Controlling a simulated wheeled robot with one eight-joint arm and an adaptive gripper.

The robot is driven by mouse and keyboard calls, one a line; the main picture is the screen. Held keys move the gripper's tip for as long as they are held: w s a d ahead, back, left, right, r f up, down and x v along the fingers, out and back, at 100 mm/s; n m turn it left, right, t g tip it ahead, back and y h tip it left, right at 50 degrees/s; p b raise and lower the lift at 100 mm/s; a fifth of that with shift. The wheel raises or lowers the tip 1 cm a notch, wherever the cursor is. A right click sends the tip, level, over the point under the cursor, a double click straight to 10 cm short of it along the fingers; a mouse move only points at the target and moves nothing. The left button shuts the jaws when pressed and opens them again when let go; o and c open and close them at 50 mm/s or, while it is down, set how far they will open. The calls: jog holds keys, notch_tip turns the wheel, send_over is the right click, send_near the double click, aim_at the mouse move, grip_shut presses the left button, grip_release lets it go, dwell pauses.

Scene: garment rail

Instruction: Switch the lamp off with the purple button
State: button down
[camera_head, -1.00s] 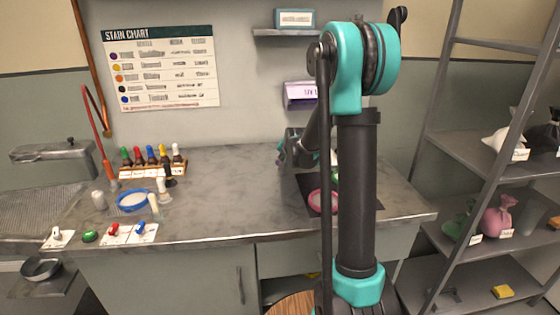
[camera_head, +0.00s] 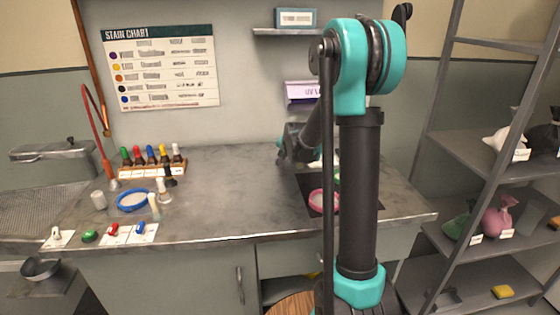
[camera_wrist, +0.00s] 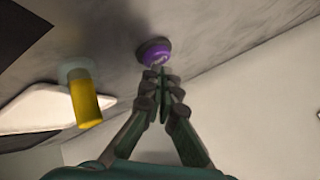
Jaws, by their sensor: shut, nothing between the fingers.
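The purple button (camera_wrist: 154,51) shows in the wrist view as a round knob on a grey surface. My gripper (camera_wrist: 163,78) is shut and empty, its fingertips right at the button's near edge. I cannot tell whether they touch it. In the head view, my gripper's wrist end is partly behind my arm over the right of the counter; its fingertips and the button cannot be made out there. A purple-and-white unit marked "UV L" (camera_head: 300,92) is on the wall, partly hidden by my arm. I cannot tell whether the lamp is lit.
A yellow cylinder (camera_wrist: 86,101) is left of my fingers in the wrist view. A pink-rimmed dish (camera_head: 317,200) sits on a dark mat on the counter (camera_head: 235,195). Bottles (camera_head: 152,155) stand in a rack at left. A shelf rack (camera_head: 475,155) is at right.

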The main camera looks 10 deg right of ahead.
jog(key=shift+r, duration=2.4)
